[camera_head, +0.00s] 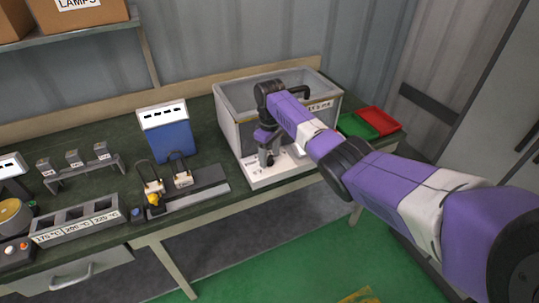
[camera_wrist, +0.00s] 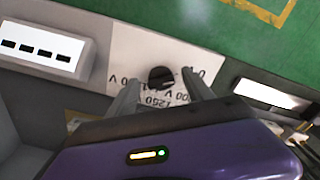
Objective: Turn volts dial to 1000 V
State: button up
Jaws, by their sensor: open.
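The volts dial (camera_wrist: 161,78) is a round black knob on a white panel (camera_wrist: 135,52) in the wrist view. Voltage labels ring it, seen turned over; 1250 is legible and others are partly covered. I cannot tell which label the dial points at. My gripper (camera_wrist: 161,83) is open, with one finger on each side of the dial; I cannot tell whether they touch it. In the head view my gripper (camera_head: 268,157) points down over the white front ledge (camera_head: 262,180) of a grey box (camera_head: 232,125), and the dial is hidden there.
A blue unit with a white display (camera_head: 165,114) stands left of the box. A fixture with cables (camera_head: 185,190) lies before it. Green (camera_head: 356,126) and red (camera_head: 380,119) trays are at the right. A labelled block (camera_head: 75,226) is at the left.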

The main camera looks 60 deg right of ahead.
grip_shut()
jog(key=shift+m, duration=0.3)
jog(key=shift+a+r+m+p, duration=0.1)
jog(key=shift+a+m+p, duration=0.1)
jog(key=shift+m+p, duration=0.8)
jog(key=m, duration=0.3)
jog(key=m+p, duration=0.1)
jog(key=m, duration=0.5)
jog(key=shift+w, duration=0.15)
jog(key=shift+m, duration=0.3)
